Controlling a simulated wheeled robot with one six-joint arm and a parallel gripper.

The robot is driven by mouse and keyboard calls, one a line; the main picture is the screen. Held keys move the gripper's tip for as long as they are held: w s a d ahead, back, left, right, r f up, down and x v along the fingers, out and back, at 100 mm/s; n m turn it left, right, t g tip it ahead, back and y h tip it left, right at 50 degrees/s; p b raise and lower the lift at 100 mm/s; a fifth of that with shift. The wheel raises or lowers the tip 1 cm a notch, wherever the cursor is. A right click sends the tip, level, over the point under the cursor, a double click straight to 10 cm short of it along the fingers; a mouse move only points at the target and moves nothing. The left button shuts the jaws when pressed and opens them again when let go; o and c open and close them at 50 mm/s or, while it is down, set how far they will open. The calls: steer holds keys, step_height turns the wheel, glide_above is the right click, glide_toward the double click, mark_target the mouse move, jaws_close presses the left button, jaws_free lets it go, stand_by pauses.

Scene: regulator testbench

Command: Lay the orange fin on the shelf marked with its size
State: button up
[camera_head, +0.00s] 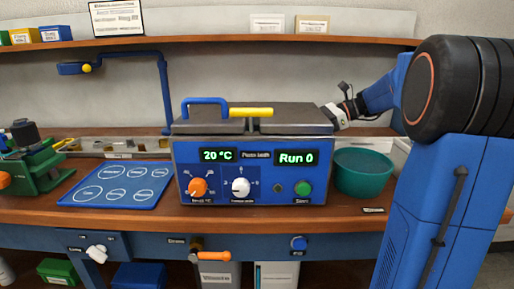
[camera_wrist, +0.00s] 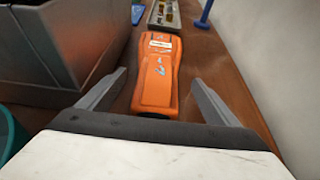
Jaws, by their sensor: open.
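My gripper (camera_wrist: 155,90) is open in the wrist view, with a grey finger on each side of an orange handheld-looking device (camera_wrist: 158,75). The device lies on the brown bench top and has a small white label; the fingers do not visibly touch it. In the head view my wrist (camera_head: 342,115) is at the right rear corner of the blue bath, and the fingertips are hidden. I see no clear orange fin in either view.
The blue bath (camera_head: 250,170) shows 20 °C and Run 0; its grey wall (camera_wrist: 45,50) stands left of my gripper. A teal bowl (camera_head: 362,173) is right of the bath. A blue marked mat (camera_head: 118,184) and green vise (camera_head: 45,170) are left. A small tray (camera_wrist: 163,14) lies beyond the device.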

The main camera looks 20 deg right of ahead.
steer(key=shift+x, duration=4.1)
steer(key=shift+r, duration=0.1)
steer(key=c, duration=1.5)
steer(key=shift+r, duration=0.1)
